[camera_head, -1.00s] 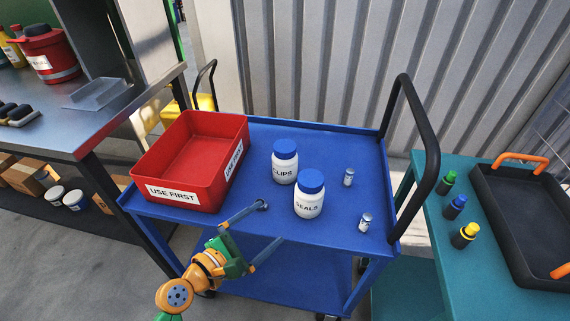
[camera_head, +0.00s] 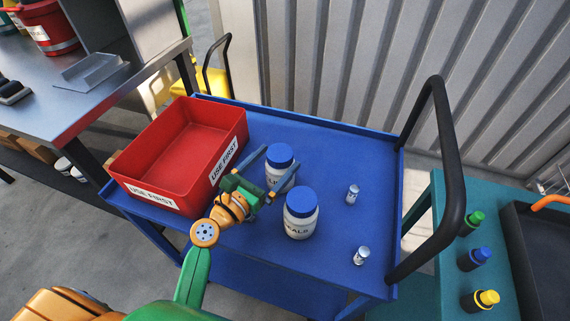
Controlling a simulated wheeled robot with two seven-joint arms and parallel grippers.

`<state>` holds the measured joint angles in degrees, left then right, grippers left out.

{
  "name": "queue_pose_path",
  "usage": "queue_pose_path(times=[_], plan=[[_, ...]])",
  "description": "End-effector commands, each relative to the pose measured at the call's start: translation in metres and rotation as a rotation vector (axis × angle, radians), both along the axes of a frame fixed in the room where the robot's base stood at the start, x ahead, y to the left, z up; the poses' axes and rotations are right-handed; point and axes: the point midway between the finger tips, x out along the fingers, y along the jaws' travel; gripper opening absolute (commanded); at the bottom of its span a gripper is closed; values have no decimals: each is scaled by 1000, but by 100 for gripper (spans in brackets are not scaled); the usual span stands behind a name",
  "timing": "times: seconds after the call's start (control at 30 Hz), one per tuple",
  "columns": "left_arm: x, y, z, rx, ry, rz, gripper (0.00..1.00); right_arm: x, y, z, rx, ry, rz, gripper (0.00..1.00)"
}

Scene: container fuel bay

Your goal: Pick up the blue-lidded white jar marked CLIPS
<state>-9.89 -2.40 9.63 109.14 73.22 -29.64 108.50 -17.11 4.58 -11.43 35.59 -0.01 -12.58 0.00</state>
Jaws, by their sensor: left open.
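The white CLIPS jar (camera_head: 277,180) with a blue lid stands upright on the blue cart top (camera_head: 335,150), right of the red bin. My left gripper (camera_head: 275,171) is open, with its two fingers reaching to the jar. One finger is at the jar's left and the other crosses its front, hiding part of the label. I cannot tell whether the fingers touch the jar. A similar blue-lidded jar marked SEALS (camera_head: 300,222) stands just in front and to the right. My right gripper is not in view.
A red bin (camera_head: 175,193) marked USE FIRST sits at the cart's left. Two small silver cylinders (camera_head: 352,194) stand right of the jars. A black handle (camera_head: 450,160) rises at the cart's right. A teal table (camera_head: 440,260) holds several small bottles and a black tray.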

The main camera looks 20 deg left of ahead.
Motion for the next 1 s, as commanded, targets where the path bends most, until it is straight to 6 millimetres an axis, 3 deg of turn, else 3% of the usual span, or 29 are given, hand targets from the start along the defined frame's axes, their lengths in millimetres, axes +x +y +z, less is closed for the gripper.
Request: queue_pose_path(times=[0.23, 0.5, 0.87, 1.0], plan=[[44, -16, 1, 0, -2, -1, 100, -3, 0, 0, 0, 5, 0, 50], [49, -18, 0, 2, 0, 0, 100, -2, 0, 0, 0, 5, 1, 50], [49, -17, 0, 3, 1, 0, 3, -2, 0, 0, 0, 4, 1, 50], [49, -17, 1, 2, 0, 0, 0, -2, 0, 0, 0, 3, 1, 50]])
